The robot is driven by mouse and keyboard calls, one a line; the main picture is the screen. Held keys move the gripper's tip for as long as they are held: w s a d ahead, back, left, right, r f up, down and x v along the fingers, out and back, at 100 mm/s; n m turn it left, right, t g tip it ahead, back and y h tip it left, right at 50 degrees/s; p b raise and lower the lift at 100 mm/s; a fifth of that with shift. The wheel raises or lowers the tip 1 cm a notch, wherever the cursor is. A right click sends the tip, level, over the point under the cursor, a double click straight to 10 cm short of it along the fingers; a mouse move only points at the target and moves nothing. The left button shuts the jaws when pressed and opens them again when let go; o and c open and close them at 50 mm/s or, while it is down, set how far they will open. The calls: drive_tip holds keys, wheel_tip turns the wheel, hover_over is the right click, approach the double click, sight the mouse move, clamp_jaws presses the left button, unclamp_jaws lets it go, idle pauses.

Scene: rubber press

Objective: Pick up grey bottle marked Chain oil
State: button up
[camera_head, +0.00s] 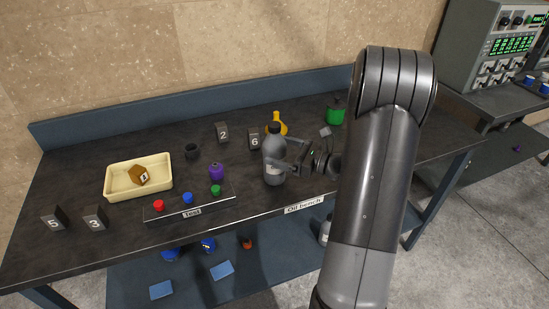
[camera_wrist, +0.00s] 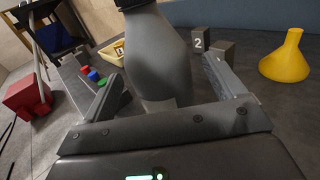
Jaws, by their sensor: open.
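The grey bottle (camera_head: 274,158) stands upright near the front edge of the dark bench (camera_head: 80,170), with a pale label low on its side. The writing on the label is too small to read. In the wrist view the bottle (camera_wrist: 155,60) fills the middle, between the two fingers of my gripper (camera_wrist: 165,85). My gripper (camera_head: 285,158) is open and reaches in from the right at the bottle's middle height. Whether either finger touches the bottle I cannot tell.
A button box (camera_head: 188,204) marked Test and a purple bottle (camera_head: 216,172) stand left of the bottle. A cream tray (camera_head: 112,190) lies farther left. Behind are numbered block 6 (camera_head: 254,138), a yellow funnel (camera_head: 277,123) and a green can (camera_head: 335,112).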

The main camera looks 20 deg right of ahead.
sight(269, 146)
drive_tip(key=x, duration=0.4)
drive_tip(key=shift+w+a+r, duration=0.1)
drive_tip(key=shift+r, duration=0.1)
drive_tip(key=c, duration=1.5)
